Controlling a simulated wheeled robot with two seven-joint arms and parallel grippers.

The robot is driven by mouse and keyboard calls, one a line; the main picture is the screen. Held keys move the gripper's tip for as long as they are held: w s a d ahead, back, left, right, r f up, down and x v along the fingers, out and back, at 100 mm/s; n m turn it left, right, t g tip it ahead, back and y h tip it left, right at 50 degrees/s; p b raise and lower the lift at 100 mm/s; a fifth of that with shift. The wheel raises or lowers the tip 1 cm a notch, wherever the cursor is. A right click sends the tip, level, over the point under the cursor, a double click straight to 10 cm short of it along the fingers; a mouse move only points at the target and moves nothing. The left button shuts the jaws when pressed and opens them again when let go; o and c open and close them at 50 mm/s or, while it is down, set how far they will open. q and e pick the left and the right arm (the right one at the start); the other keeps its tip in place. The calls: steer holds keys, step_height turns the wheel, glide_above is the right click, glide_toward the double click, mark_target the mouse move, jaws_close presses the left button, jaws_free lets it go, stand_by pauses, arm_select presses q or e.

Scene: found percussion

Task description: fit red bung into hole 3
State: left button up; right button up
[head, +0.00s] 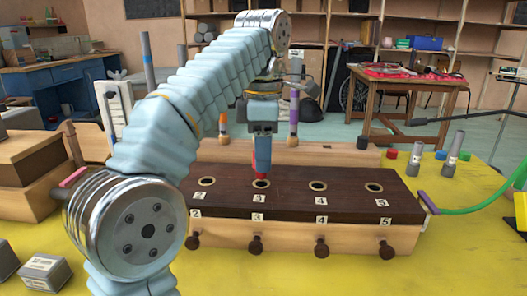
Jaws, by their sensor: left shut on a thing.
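My left gripper (262,137) comes down over the dark-topped wooden box (330,203) and is shut on the red bung (262,158). The bung is upright and points down at hole 3 (260,184), the one above the label 3. Its lower end is at or just above the hole's rim; I cannot tell whether it touches or has entered. Hole 2 (206,181), hole 4 (317,185) and hole 5 (373,187) show open. My right gripper is not in view.
Dark knobs (322,248) line the box's front. A green hose (475,208) joins its right end. Metal cylinders (451,153), a red piece (392,154) and a blue piece (441,155) stand behind right. A grey block (45,272) lies front left. The yellow table (440,265) is clear front right.

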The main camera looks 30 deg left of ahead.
arm_select(q)
steer(key=shift+f+b, duration=1.55)
steer(key=shift+f, duration=0.2)
stand_by(0.3)
steer(key=o, duration=1.2)
step_height(320, 180, up, 8)
steer(key=p, duration=0.7)
steer(key=shift+f, duration=0.15)
steer(key=shift+f, duration=0.1)
